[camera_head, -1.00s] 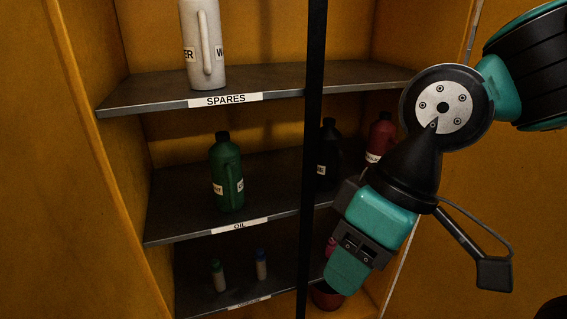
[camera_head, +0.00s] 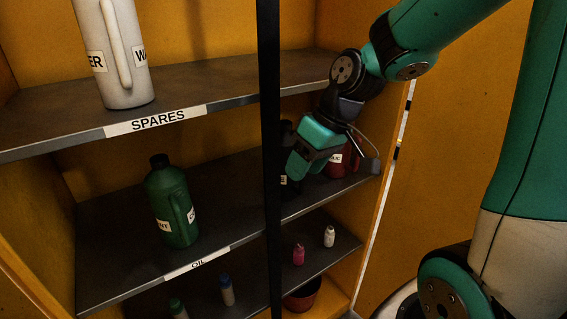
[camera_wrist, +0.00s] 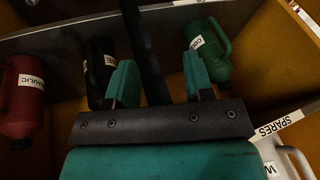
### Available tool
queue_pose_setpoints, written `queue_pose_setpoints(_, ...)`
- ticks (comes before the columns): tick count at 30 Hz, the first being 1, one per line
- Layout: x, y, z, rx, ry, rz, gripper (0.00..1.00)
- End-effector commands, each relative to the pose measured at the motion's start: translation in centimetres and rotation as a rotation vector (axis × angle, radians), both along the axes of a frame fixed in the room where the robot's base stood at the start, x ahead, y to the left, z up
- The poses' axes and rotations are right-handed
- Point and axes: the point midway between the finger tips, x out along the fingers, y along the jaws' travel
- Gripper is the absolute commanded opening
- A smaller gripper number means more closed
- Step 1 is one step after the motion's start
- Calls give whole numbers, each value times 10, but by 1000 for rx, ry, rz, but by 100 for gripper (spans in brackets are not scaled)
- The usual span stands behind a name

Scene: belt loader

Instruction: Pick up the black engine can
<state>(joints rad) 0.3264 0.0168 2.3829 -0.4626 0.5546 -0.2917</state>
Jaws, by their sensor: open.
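The black engine can (camera_head: 286,133) stands on the OIL shelf, right behind the dark upright post in the head view. The post and my gripper (camera_head: 304,165) hide most of it, and only a bit of its label shows. In the wrist view the black can (camera_wrist: 97,58) is beyond my left finger, which covers part of it. My gripper (camera_wrist: 160,84) is open, with nothing between its fingers. The post crosses the gap between the fingers in that view. Whether a finger touches the can or the post I cannot tell.
A dark upright post (camera_head: 269,120) divides the shelves. A red can (camera_head: 344,160) stands right of the black one, and a green can (camera_head: 172,205) stands left of the post. The SPARES shelf (camera_head: 220,80) is above. Small bottles and a red bowl (camera_head: 303,296) are below.

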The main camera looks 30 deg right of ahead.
Motion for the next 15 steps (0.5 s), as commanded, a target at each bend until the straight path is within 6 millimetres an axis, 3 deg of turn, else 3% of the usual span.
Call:
queue_pose_setpoints(1,11,-36,-6,-3,-8,-72,48)
queue_pose_setpoints(3,19,-76,-15,-13,-29,-141,48)
queue_pose_setpoints(7,22,-133,-27,-32,-57,-230,48)
queue_pose_setpoints(11,23,-159,-32,-44,-70,-268,48)
queue_pose_setpoints(15,40,-153,-31,-45,-71,-270,48)
